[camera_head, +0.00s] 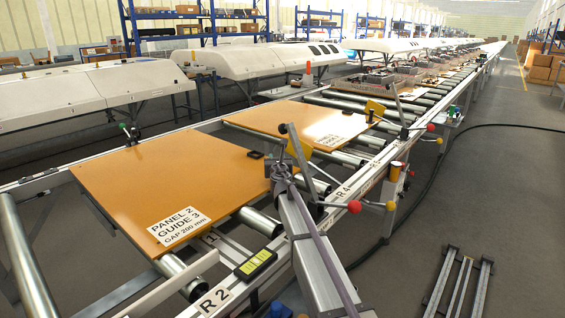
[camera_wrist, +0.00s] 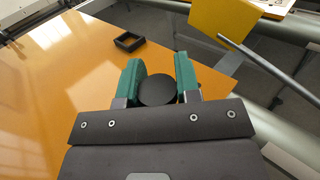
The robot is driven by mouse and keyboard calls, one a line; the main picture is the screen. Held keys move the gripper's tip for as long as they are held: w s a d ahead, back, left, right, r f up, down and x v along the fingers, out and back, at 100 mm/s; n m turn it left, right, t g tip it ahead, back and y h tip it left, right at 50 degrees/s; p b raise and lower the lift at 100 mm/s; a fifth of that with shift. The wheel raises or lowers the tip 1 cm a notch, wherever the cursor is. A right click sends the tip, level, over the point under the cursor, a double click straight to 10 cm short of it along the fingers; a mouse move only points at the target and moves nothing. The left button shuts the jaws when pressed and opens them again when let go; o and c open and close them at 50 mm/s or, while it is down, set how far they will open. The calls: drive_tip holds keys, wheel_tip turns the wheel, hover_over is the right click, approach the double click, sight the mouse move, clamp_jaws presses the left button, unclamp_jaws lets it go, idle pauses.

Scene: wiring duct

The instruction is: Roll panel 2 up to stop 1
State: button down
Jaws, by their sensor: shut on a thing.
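Panel 2 (camera_head: 150,185) is an orange sheet lying flat on the rollers, with a white label reading PANEL 2, GUIDE 3, GAP 200 mm. Its orange surface fills much of the wrist view (camera_wrist: 75,80). My gripper (camera_wrist: 158,88) has green fingers shut on a round black knob (camera_wrist: 157,92) by the panel's edge. In the head view my arm mostly hides the gripper and the knob. A small black square frame (camera_wrist: 128,42) sits on the panel near the fingers. A yellow plate (camera_wrist: 225,22) stands beyond the gripper; I cannot tell which part is stop 1.
A second orange panel (camera_head: 300,122) lies farther along the line, with a gap between the panels. Bare rollers (camera_head: 24,262) show at the near left. Levers with red balls (camera_head: 354,207) stand along the right rail. A yellow-faced box (camera_head: 256,264) sits on the near rail.

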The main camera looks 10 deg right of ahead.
drive_tip(key=c, duration=1)
unclamp_jaws()
drive_tip(key=s, duration=1)
drive_tip(key=shift+s+a, duration=0.3)
drive_tip(key=shift+s, duration=0.1)
